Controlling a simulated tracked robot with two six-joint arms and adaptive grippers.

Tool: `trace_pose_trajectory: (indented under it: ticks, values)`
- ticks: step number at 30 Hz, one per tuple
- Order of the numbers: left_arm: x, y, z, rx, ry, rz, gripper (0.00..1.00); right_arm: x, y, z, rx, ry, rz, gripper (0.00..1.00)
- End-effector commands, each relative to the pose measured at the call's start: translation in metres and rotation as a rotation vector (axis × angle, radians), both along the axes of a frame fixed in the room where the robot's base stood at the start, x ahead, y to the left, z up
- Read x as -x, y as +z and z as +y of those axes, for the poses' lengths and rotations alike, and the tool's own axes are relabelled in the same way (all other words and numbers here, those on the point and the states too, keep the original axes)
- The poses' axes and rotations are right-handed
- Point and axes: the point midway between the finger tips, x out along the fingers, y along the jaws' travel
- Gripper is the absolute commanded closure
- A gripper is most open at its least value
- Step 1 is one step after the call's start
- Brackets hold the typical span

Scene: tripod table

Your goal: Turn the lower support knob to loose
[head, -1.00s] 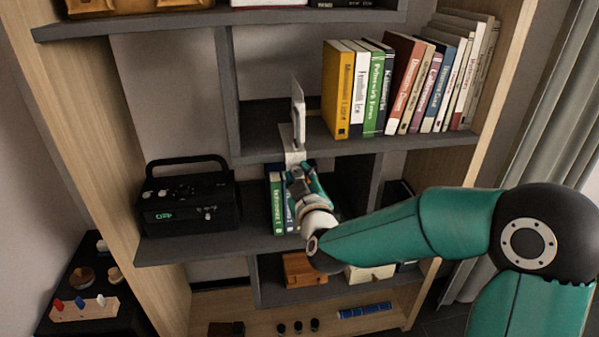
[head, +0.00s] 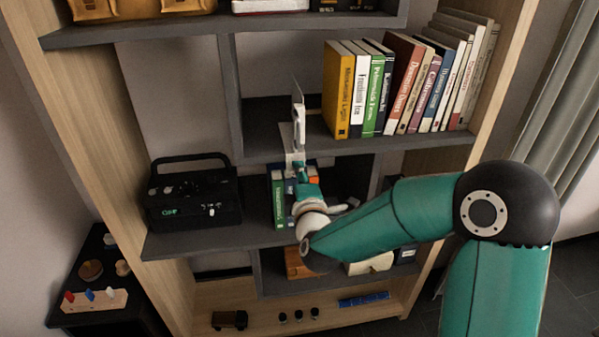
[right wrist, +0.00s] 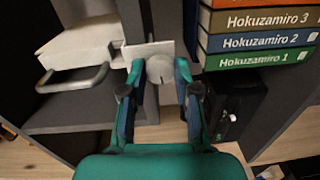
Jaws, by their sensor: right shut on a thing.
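The lower support knob (right wrist: 160,69) is a small rounded grey piece, seen between my right fingertips in the right wrist view. It sits at the edge of a pale flat bracket (right wrist: 146,50). In the head view the bracket (head: 292,142) is on the shelf edge, below a thin upright white panel (head: 299,115). My right gripper (head: 301,172) is at the bracket's lower end and hides the knob there. It also shows in the right wrist view (right wrist: 159,73), shut on the knob with a finger on each side. The knob's setting cannot be read. My left gripper is not in view.
Green-spined books (head: 278,200) stand close beside my right gripper. A black radio (head: 192,195) is on the same shelf to the left. A row of books (head: 405,90) fills the shelf above right. A wooden box (head: 297,263) is below.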

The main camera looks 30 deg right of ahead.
Motion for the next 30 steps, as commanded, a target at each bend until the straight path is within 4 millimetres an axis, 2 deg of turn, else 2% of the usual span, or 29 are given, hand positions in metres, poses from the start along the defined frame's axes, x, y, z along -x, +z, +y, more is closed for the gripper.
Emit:
trace_pose_trajectory:
  ticks: [12,29,30]
  values:
    - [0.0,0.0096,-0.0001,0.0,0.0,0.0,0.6,0.0009,-0.0036,-0.0005,0.212,-0.002,0.095,1.0]
    - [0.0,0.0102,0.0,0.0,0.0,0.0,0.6,0.0012,-0.0057,-0.0005,0.246,-0.001,0.114,1.0]
    - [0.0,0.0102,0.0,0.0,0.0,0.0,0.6,0.0012,-0.0058,-0.0005,0.246,-0.001,0.114,0.66]
